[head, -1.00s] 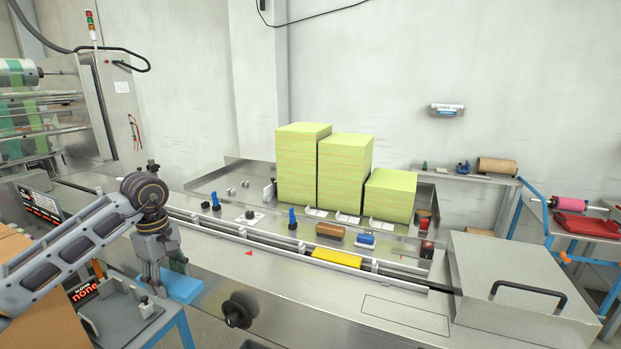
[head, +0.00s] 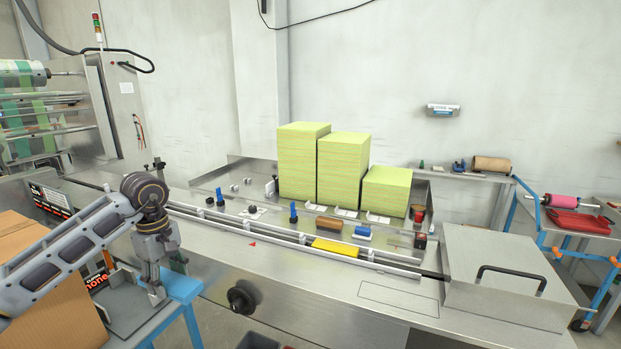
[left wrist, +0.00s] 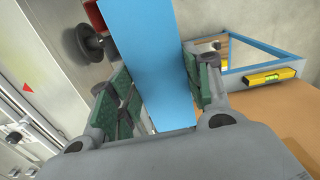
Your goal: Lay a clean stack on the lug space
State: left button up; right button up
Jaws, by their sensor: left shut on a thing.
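My left gripper (head: 159,290) is low at the left of the head view, beside the front of the machine. The slab's far end runs out of the top of that view. The lug channel (head: 275,233) runs along the machine top, and a yellow pack (head: 337,249) lies in it. Three yellow-green stacks (head: 298,165) of differing height stand behind the channel. My right gripper is not in view.
A blue-framed stand (head: 190,320) is below my left gripper, with cardboard boxes (head: 25,270) at its left. A yellow level (left wrist: 270,75) shows in the left wrist view. A black knob (head: 242,296) juts from the machine front. A metal cover (head: 500,270) with a black handle is at the right.

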pick_arm(q)
jog(key=shift+w+f+m, duration=0.15)
jog(key=shift+w+m, duration=0.15)
jog(key=shift+m, duration=0.1)
jog(key=shift+d+m, duration=0.15)
jog(key=shift+m, duration=0.45)
jog(key=shift+w+d+m, duration=0.1)
jog(key=shift+w+m, duration=0.25)
jog(key=shift+m, duration=0.25)
jog(key=shift+w+m, duration=0.45)
jog(key=shift+m, duration=0.25)
jog(key=w+d+f+m, duration=0.2)
jog(key=d+f+m, duration=0.4)
jog(key=f+m, duration=0.2)
jog(key=s+d+f, duration=0.2)
jog(key=s+f, duration=0.2)
jog(key=f, duration=0.3)
jog(key=s+d+f+m, duration=0.1)
jog(key=s+d+f, duration=0.2)
jog(key=s+f, duration=0.2)
notch_tip(320, 180, down, 2)
jog(key=shift+d+f, duration=0.25)
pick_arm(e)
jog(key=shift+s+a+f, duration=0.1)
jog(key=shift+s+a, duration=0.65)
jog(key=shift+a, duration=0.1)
